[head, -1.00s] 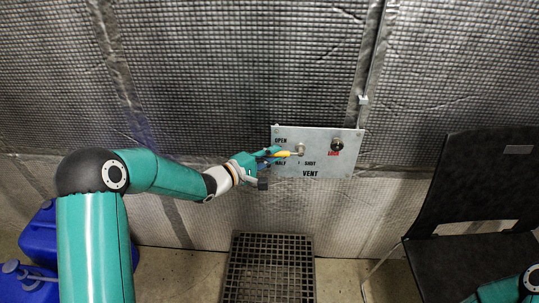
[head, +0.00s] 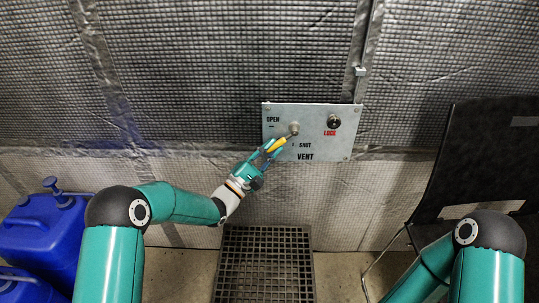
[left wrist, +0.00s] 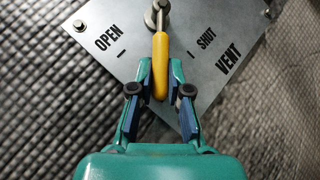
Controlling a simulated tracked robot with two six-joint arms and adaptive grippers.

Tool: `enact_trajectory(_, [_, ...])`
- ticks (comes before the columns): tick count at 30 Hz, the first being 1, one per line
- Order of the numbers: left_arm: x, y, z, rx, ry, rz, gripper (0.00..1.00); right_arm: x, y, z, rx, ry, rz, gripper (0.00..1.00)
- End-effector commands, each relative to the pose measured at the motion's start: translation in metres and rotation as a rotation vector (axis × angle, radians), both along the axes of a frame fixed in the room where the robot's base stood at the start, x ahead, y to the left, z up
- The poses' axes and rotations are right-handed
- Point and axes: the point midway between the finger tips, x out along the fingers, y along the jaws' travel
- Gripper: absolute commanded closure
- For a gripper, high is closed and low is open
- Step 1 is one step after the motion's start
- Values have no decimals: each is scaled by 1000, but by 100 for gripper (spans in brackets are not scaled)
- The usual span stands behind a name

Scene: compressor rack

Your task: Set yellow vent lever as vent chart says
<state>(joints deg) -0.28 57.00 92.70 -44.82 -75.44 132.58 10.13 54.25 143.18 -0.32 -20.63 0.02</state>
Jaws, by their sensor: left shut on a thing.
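The yellow vent lever (head: 280,143) sits on the grey vent panel (head: 342,151) on the wall. It points down and left from its pivot, between the OPEN mark at its left and the SHUT mark at its lower right. My left gripper (head: 272,152) is shut on the lever's handle. In the left wrist view the lever (left wrist: 161,50) runs straight down between the fingers of the left gripper (left wrist: 159,75), OPEN on the left and SHUT on the right. The HALF label is hidden behind the gripper. No vent chart shows. My right gripper is out of view.
A dark round knob (head: 334,121) with a red label is at the panel's right. Blue canisters (head: 40,225) stand at the lower left. A black chair (head: 480,150) stands at the right, and a floor grate (head: 264,262) lies below the panel. The wall around the panel is clear.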

Motion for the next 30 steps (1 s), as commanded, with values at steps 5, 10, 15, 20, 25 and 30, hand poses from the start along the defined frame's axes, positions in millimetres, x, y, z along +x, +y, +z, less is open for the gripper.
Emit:
enact_trajectory(5, [-1,-5,-10,-54,8,-4,100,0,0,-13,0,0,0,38])
enact_trajectory(10, [-1,-5,-10,-75,9,-1,100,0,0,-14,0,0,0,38])
enact_trajectory(15, [-1,-5,-10,-78,10,-2,100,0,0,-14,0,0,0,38])
enact_trajectory(20, [-1,-5,-11,-77,12,-2,100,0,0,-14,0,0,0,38])
enact_trajectory(25, [-1,-5,-10,-78,8,-1,58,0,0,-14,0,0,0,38])
enact_trajectory(30, [0,-5,-8,-78,5,-1,58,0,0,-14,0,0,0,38])
